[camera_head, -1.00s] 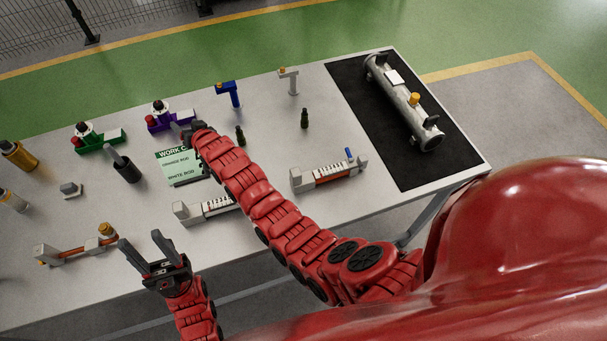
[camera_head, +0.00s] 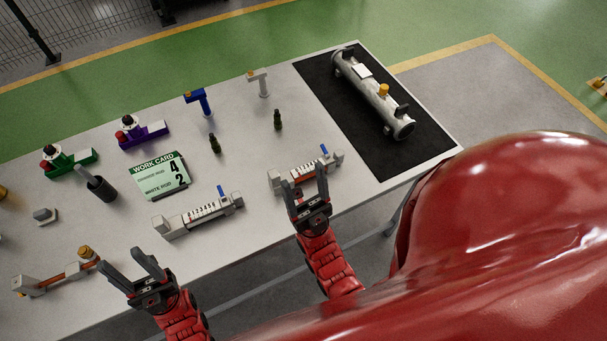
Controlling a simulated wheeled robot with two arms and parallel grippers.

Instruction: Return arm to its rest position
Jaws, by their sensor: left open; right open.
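My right gripper (camera_head: 305,195) is open and empty at the table's front edge, its fingers pointing up the picture. Its fingertips overlap the front of the right grey gauge block (camera_head: 293,174) in the picture; I cannot tell whether they touch. My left gripper (camera_head: 127,263) is open and empty at the lower left, over the table's front edge. It is just right of a grey fixture with an orange bar (camera_head: 55,278). Both forearms show in red below the grippers.
The table (camera_head: 240,155) holds a green-and-white work card (camera_head: 160,176), another gauge block (camera_head: 197,216), a black cup (camera_head: 98,184), green (camera_head: 70,163) and purple (camera_head: 143,134) fixtures, blue (camera_head: 199,101) and grey (camera_head: 261,82) T-shaped tools, small dark bottles (camera_head: 277,120) and a metal cylinder (camera_head: 372,92) on a black mat (camera_head: 330,98).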

